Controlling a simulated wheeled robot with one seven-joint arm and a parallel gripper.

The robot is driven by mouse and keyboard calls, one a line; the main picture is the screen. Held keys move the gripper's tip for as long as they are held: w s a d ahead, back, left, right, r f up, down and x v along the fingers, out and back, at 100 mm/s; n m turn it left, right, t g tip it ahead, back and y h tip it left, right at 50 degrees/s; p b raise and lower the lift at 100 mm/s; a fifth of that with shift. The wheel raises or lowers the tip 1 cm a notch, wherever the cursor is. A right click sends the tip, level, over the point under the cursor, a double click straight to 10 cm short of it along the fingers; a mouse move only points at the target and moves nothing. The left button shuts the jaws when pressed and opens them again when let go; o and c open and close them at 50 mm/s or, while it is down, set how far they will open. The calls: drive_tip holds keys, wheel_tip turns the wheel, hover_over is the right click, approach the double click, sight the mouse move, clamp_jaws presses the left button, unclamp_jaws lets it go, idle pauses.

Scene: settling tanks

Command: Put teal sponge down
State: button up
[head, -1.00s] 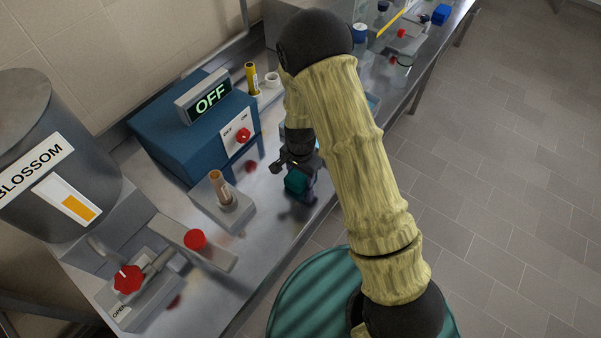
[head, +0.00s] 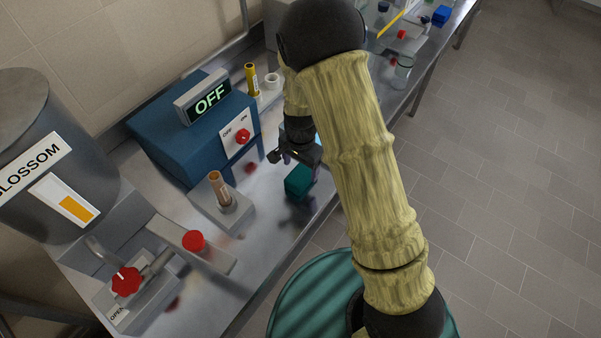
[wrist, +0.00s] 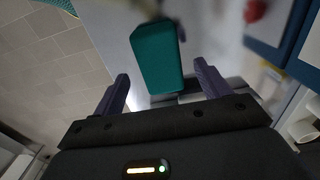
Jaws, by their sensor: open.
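The teal sponge (head: 298,181) rests on the metal bench top, near the bench's front edge. It also shows in the wrist view (wrist: 157,58), just beyond the fingertips. My gripper (head: 298,160) is open and empty, behind the sponge in the head view. In the wrist view my two dark fingers (wrist: 161,86) stand apart, with the sponge ahead of the gap between them and not gripped. My arm hides part of the bench to the right of the sponge.
A blue box (head: 188,133) with an OFF display and red knob stands behind. A holder with a brown tube (head: 221,190) is left of the sponge. A red valve handle (head: 127,281) and a grey BLOSSOM tank (head: 50,150) are further left. Glassware stands at the far right end.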

sight(301, 174)
wheel_tip(301, 174, up, 7)
drive_tip(key=shift+b, duration=0.35)
drive_tip(key=shift+r, duration=0.1)
idle(0.4)
drive_tip(key=s+d+r+n+t, duration=0.2)
drive_tip(key=s+d+r+n, duration=0.5)
drive_tip(key=s+d, duration=0.5)
drive_tip(key=shift+s+d+r+n+t, duration=0.15)
drive_tip(key=shift+d+r+n+t, duration=0.15)
drive_tip(key=shift+d+r, duration=0.55)
drive_tip(key=shift+o, duration=0.4)
